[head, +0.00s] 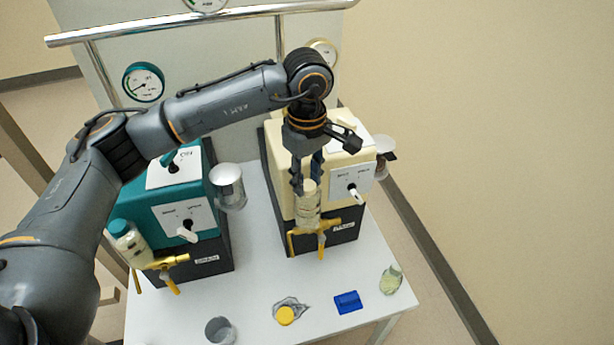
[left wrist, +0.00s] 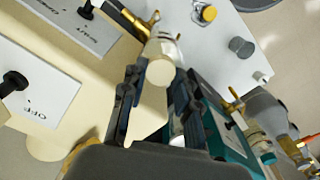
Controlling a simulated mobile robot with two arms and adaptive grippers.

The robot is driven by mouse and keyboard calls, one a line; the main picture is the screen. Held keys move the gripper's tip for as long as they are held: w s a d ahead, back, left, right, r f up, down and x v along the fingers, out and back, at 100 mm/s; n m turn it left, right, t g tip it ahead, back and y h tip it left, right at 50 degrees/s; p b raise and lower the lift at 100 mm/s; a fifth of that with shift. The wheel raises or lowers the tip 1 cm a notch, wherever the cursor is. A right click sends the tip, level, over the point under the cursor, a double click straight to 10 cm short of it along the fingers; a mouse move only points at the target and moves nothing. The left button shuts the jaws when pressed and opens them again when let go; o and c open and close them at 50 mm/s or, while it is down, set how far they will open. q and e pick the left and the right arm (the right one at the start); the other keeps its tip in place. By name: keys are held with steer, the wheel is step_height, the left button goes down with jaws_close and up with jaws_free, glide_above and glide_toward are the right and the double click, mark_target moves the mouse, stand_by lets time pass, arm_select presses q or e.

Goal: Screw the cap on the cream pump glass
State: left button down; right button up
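The cream pump (head: 285,150) stands at the back right of the white table. Its clear glass (head: 307,212) hangs upright at the pump's front above a yellow valve. A cream cap (head: 309,187) sits at the top of this glass; whether it is threaded on cannot be told. My left gripper (head: 306,183) points down over the cap with its fingers apart. In the left wrist view the cap (left wrist: 160,72) shows as a round disc between the fingertips, with a gap on at least one side. My right gripper is in neither view.
A rail (head: 200,20) crosses behind.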

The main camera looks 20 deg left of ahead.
arm_select(q)
steer(key=shift+f+m+b, duration=0.15)
steer(key=shift+m+b, duration=0.15)
steer(key=shift+b, duration=0.05)
steer(key=m+b, duration=0.3)
steer(key=m, duration=0.3)
steer(key=shift+f, duration=0.1)
steer(key=shift+d+m+b, duration=0.1)
steer(key=shift+m+b, duration=0.35)
steer(key=shift+m, duration=1.25)
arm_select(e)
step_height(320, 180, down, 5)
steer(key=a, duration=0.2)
arm_select(q)
steer(key=shift+m+b, duration=0.4)
steer(key=shift+m, duration=0.3)
steer(key=shift+m+b, duration=0.35)
steer(key=shift+m, duration=0.85)
steer(key=m, duration=0.3)
steer(key=shift+r+b, duration=0.25)
steer(key=shift+b, duration=0.1)
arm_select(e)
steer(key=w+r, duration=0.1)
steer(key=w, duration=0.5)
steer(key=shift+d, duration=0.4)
